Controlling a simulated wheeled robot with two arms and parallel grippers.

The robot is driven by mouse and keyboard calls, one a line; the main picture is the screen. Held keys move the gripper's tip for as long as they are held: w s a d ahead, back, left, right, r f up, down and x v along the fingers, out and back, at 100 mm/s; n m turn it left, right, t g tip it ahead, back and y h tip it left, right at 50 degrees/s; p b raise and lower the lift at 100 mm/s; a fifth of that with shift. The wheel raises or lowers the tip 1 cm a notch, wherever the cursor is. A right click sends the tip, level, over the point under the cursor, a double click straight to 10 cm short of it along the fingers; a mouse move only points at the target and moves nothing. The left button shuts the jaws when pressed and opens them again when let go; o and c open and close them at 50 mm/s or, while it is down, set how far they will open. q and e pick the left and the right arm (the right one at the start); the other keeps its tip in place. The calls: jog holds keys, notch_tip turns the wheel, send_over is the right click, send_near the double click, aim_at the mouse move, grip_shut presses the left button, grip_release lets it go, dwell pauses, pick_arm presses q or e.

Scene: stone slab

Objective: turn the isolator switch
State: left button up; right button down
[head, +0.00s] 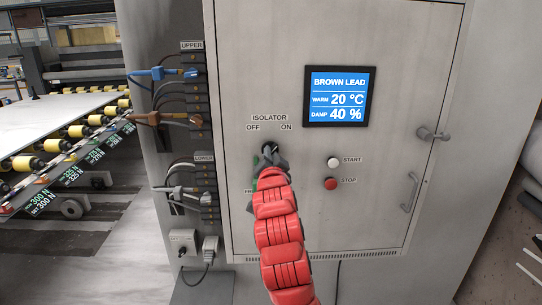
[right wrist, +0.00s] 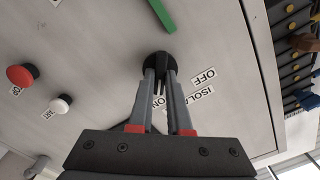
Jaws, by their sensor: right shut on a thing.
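The isolator switch (head: 267,147) is a dark round knob on the grey cabinet door, under the ISOLATOR label with OFF at left and ON at right. In the right wrist view the black knob (right wrist: 154,61) sits at the tips of the grey fingers. My right gripper (head: 269,157) is on the knob, its fingers shut on it, and the red arm reaches up from below. It also shows in the right wrist view (right wrist: 161,78). The gripper hides much of the knob, so I cannot tell which way it points. My left gripper is not in view.
A green bar (right wrist: 162,14) is on the door close to the knob. A white START button (head: 334,162) and a red STOP button (head: 330,183) are to the right. A blue screen (head: 339,97) is above. Cables and terminals (head: 203,120) line the left side.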

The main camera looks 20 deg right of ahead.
jog(key=shift+f, duration=0.1)
jog(key=shift+a+n+b, duration=0.15)
jog(key=shift+n+b, duration=1.55)
jog(key=shift+n, duration=6.2)
jog(key=c, duration=0.9)
grip_release()
jog(key=shift+o, duration=0.2)
